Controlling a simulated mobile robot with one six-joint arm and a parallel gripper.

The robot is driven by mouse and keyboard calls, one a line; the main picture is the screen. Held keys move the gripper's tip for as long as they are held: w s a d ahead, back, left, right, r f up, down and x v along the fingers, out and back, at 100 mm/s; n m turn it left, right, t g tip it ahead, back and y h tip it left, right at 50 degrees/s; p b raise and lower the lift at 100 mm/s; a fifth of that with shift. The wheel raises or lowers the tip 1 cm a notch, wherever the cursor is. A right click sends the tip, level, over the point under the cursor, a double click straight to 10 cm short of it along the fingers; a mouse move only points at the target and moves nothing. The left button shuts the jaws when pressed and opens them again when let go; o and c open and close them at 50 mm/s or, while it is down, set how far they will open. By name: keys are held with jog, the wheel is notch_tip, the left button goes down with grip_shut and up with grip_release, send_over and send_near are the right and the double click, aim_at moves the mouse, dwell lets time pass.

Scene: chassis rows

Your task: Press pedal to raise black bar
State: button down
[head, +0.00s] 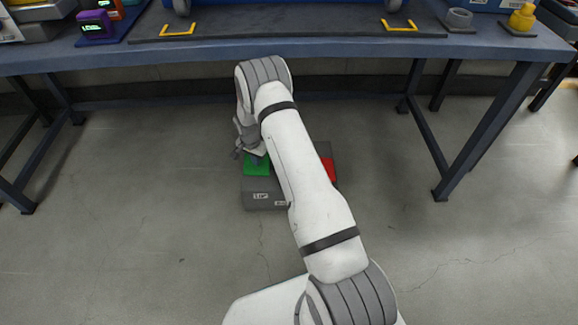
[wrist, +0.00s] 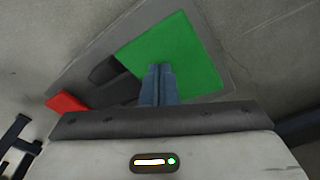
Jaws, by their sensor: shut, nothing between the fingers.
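A grey pedal box (head: 264,203) stands on the floor under the workbench. It has a green pedal (head: 257,168) on the left and a red pedal (head: 328,168) on the right. My gripper (head: 254,156) is shut and empty, pointing down at the green pedal. In the wrist view the shut fingertips (wrist: 160,68) lie over the green pedal (wrist: 185,55); I cannot tell whether they touch it. The red pedal (wrist: 67,103) shows at the left there. My arm hides the middle of the box in the head view. I cannot make out the black bar.
The blue workbench (head: 330,46) spans the top of the head view, with its legs (head: 480,135) on both sides. Yellow corner brackets (head: 400,25) mark a dark mat on it. A purple device (head: 95,24) stands at the left. The floor around the box is clear.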

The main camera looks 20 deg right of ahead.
aim_at(257, 168)
jog(key=shift+f, duration=0.15)
jog(key=shift+f+b, duration=1.95)
jog(key=shift+f, duration=0.65)
jog(key=s+r+p, duration=0.1)
jog(key=r+p, duration=0.1)
jog(key=r, duration=0.1)
jog(key=s+r+p, duration=0.1)
jog(key=r+p, duration=0.1)
jog(key=r, duration=0.1)
jog(key=a+r+p, duration=0.1)
jog(key=r, duration=0.2)
jog(key=shift+s+r+p, duration=0.2)
jog(key=shift+s+p, duration=0.2)
jog(key=shift+s+f, duration=0.1)
